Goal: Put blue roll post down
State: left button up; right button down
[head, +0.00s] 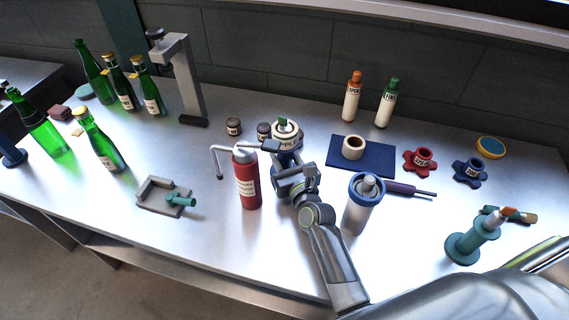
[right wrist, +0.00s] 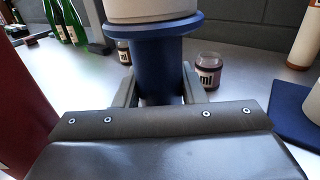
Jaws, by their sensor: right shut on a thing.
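The blue roll post (head: 287,160) stands upright near the middle of the table in the head view, with a white labelled roll (head: 286,132) around its top. My right gripper (head: 290,176) is shut on the post's blue shaft. The right wrist view shows the shaft (right wrist: 157,65) between the two fingers, below a wide blue flange with the white roll above it. The post's foot is hidden behind the gripper, so I cannot tell whether it touches the table. My left gripper is not in view.
A red bottle (head: 246,182) with a bent spout stands close left of the gripper. Small dark jars (head: 234,126) stand behind it. A blue mat (head: 376,160) and a blue-ringed grey cylinder (head: 357,212) are to the right. Green bottles (head: 104,150) stand left. The table's front middle-left is clear.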

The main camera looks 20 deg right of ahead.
jog(key=shift+w+f, duration=0.1)
jog(key=shift+f, duration=0.3)
jog(key=shift+r, duration=0.1)
jog(key=c, duration=0.9)
grip_release()
jog(key=shift+f, duration=0.2)
